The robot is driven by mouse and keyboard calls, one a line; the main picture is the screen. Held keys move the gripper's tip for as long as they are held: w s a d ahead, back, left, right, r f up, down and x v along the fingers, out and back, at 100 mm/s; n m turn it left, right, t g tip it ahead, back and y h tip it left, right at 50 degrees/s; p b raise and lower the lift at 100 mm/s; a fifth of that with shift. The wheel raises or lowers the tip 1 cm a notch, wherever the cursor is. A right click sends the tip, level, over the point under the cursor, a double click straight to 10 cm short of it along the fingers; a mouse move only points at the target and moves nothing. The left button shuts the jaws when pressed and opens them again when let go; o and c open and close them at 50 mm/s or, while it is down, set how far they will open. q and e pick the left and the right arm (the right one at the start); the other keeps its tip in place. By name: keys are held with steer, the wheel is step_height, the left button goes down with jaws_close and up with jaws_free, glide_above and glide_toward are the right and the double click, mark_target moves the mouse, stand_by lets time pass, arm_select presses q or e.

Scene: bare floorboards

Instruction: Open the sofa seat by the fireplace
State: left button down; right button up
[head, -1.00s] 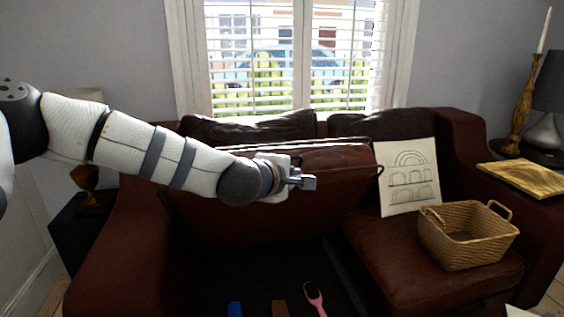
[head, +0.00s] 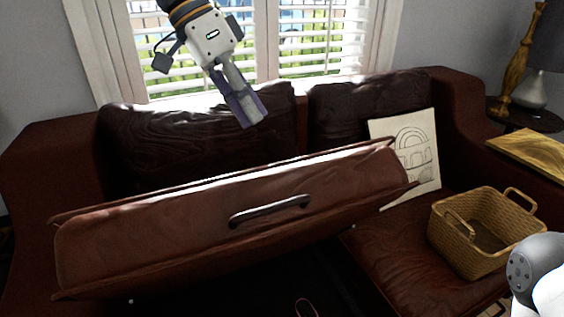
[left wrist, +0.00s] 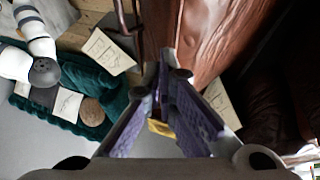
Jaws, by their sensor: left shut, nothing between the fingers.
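The brown leather sofa seat (head: 170,230) on the left is raised and tilted in the head view, its dark handle (head: 270,210) facing me. A dark space shows below it, with part of a pink-rimmed item (head: 305,308) inside. My left gripper (head: 254,112) is shut and empty, pointing down in front of the window, above the seat in the picture and apart from it. In the left wrist view its purple-padded fingers (left wrist: 168,78) show near brown leather (left wrist: 203,38). My right gripper is not in view. I see no fireplace.
A wicker basket (head: 465,250) and a drawing (head: 412,150) stand on the right-hand seat. A dark back cushion (head: 190,145) is behind the raised seat. A gold board (head: 535,152) lies on the right armrest. A side table (head: 525,112) with a lamp is behind.

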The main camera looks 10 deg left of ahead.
arm_select(q)
glide_above(293, 180)
steer(key=a, duration=0.3)
steer(key=f, duration=0.7)
steer(key=shift+s+d+f, duration=0.25)
steer(key=shift+s+f, duration=0.15)
steer(key=shift+s+d+f+p, duration=0.2)
steer(key=shift+s+d+f, duration=0.3)
steer(key=shift+d, duration=0.1)
steer(key=shift+s+d+f+p, duration=0.15)
steer(key=shift+s+d+f, duration=0.3)
steer(key=shift+d, duration=0.15)
steer(key=shift+s+d+f, duration=0.2)
steer(key=shift+d+f, duration=0.05)
steer(key=shift+f, duration=0.15)
